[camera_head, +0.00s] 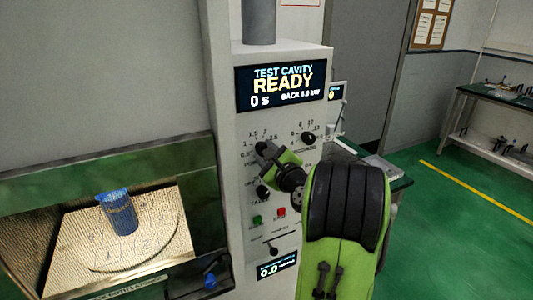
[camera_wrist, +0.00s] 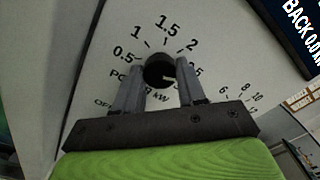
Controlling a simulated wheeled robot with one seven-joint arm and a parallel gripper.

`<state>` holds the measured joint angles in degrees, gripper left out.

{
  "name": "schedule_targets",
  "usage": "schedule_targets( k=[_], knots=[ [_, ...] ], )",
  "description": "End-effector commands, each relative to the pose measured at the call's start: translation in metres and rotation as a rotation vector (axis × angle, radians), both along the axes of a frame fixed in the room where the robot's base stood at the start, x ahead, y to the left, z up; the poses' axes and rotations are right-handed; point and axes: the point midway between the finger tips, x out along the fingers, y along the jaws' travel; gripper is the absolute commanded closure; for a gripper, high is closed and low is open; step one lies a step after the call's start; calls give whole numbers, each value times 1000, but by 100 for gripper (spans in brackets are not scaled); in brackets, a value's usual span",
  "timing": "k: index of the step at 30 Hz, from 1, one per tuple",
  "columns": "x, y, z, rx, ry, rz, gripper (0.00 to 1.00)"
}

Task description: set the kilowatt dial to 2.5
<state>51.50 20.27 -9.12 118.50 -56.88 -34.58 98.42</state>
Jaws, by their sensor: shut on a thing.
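The kilowatt dial (camera_wrist: 158,69) is a round black knob on the pale panel, with 0.5, 1, 1.5 and 2 printed around it. A further label ending in .5 (camera_wrist: 198,71) is partly hidden by a finger. My gripper (camera_wrist: 158,78) is shut on the dial, one finger on each side. A small light mark shows at the knob's lower right; its exact reading is unclear. In the head view my gripper (camera_head: 264,152) is at the panel's upper left dial and covers most of it.
A READY display (camera_head: 281,83) is above. Another knob (camera_head: 308,138) is to the right; a lower knob (camera_head: 263,191), green button (camera_head: 257,219) and red button (camera_head: 281,211) sit below. The open cavity at left holds a blue cup (camera_head: 122,217).

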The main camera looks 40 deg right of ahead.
Motion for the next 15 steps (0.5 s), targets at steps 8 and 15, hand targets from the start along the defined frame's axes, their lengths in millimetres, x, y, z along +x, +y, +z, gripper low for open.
schedule_targets(
  k=[8,15],
  knots=[
    [0,0,-1,1,3,0,34],
    [0,0,0,-1,2,0,34]
  ],
)
